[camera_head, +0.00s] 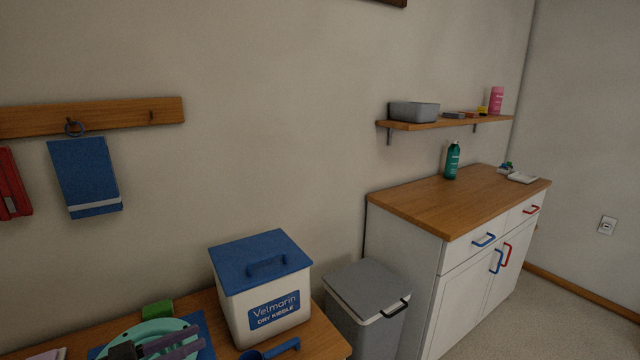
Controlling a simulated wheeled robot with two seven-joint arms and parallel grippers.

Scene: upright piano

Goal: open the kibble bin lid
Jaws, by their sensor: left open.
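The kibble bin (240,310) is a cream box labelled "Velmarin Dry Kibble", standing on a wooden surface at the bottom middle. Its blue lid (235,255) lies flat and shut on top, with a raised blue handle (267,266) near the front edge. My left gripper (198,341) is at the bottom left, dark, with its fingers pointing right. It is open, over a teal dish and lower than the lid, to the left of the bin and apart from the handle. My right gripper is not in view.
A blue scoop (284,347) lies in front of the bin. A teal dish (140,330) and a green block (158,309) are left of it. A grey lidded bin (368,287) stands to the right, then a white cabinet (455,290). The space above the lid is clear.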

